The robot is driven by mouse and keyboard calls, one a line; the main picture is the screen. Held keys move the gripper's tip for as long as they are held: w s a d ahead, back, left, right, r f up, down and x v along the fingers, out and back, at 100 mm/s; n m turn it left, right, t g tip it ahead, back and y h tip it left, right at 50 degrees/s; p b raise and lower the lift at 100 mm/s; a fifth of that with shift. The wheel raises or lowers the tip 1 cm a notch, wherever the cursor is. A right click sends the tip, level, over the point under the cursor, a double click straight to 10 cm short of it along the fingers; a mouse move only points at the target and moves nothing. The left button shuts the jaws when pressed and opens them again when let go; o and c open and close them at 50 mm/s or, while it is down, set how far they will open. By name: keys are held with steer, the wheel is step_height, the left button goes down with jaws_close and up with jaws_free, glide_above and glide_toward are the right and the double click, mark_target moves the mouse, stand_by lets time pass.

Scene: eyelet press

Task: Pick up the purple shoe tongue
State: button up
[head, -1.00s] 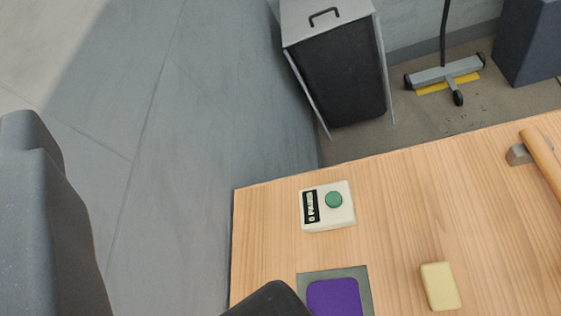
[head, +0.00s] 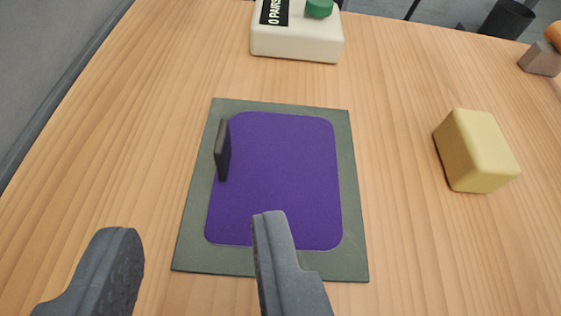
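The purple shoe tongue (head: 280,175) lies flat on a grey-green mat (head: 354,215) on the wooden table. A small dark upright piece (head: 222,150) stands at the tongue's left edge. My gripper (head: 198,225) is open and empty, with its two fingers apart at the bottom of the view. The right finger overlaps the lower edge of the tongue in the picture, and the left finger is over bare wood left of the mat. I cannot tell whether the right finger touches the tongue.
A cream box with a green button and a "0 PAIRS" display (head: 297,38) stands behind the mat. A yellow block (head: 475,150) lies to the right. A grey block (head: 541,58) and a dark bin (head: 507,18) are at the far right. Bare wood surrounds the mat.

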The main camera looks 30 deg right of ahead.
mark_target(223, 149)
steer(key=x, duration=0.4)
steer(key=shift+b, duration=0.3)
steer(key=shift+d+b+x, duration=0.2)
steer(key=shift+b+x, duration=0.35)
steer(key=shift+x, duration=0.8)
steer(key=shift+d+b+x, duration=0.2)
steer(key=shift+b+x, duration=0.35)
steer(key=shift+x, duration=0.75)
steer(key=shift+r, duration=0.1)
jaws_close()
